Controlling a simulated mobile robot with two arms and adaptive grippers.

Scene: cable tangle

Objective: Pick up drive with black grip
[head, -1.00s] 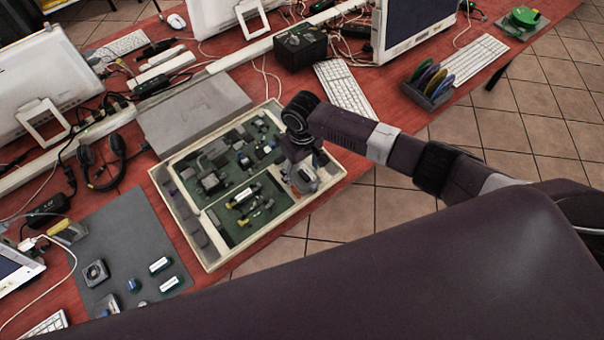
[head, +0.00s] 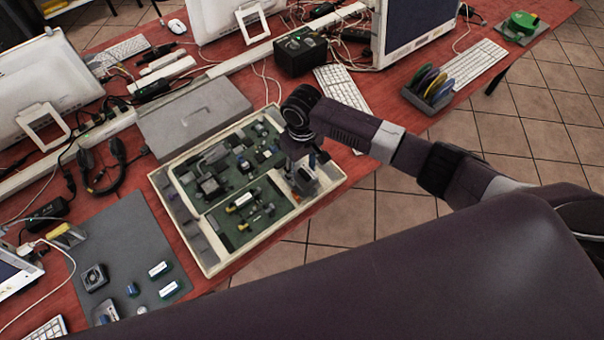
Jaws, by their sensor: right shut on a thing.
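My right gripper (head: 303,180) points down into the right end of a shallow cream tray (head: 262,238). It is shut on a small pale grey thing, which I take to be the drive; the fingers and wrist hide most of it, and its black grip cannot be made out. I cannot tell whether it still touches the tray floor. Green circuit boards (head: 240,160) with dark parts fill the middle of the tray. My left gripper is not in view.
A grey mat (head: 130,240) with a small fan (head: 95,278) and batteries-like pieces lies at the left. A grey closed case (head: 195,115) sits behind the tray. A keyboard (head: 342,90) and a rack of coloured discs (head: 428,88) stand beyond my arm. Cables crowd the back.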

